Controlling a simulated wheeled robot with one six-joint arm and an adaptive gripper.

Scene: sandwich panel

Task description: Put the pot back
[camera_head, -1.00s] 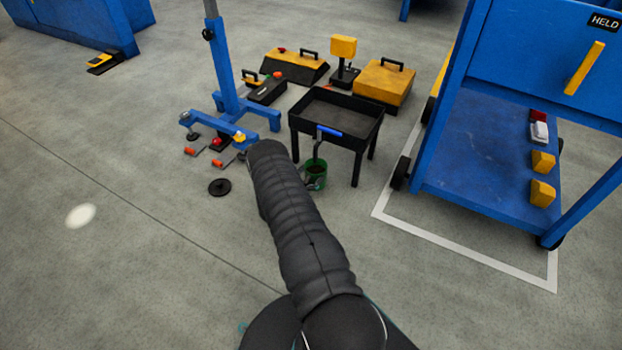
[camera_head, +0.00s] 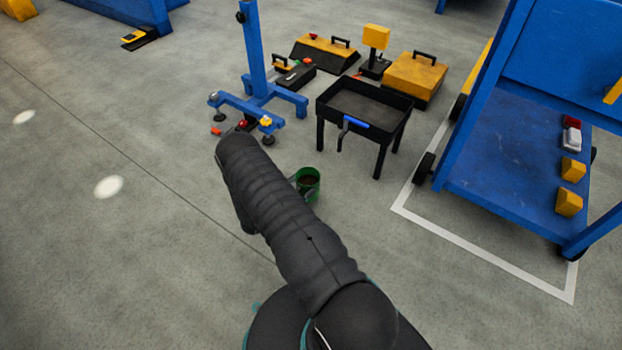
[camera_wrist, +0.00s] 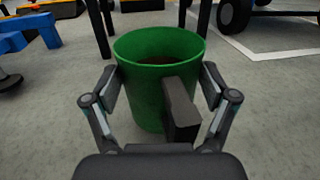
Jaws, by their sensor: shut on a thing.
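The green pot (camera_head: 308,184) has dark contents and shows just right of my arm in the head view. In the wrist view the pot (camera_wrist: 150,85) stands upright between the two fingers of my gripper (camera_wrist: 160,105), its dark handle facing me. My gripper is shut on the pot. In the head view my arm hides most of the gripper. I cannot tell how high the pot is above the floor.
A black tray table (camera_head: 335,98) with a blue-handled tool on its edge stands behind the pot. A blue stand (camera_head: 262,95), yellow cases (camera_head: 415,75) and a blue cart (camera_head: 500,190) are around it. Floor at left is mostly clear.

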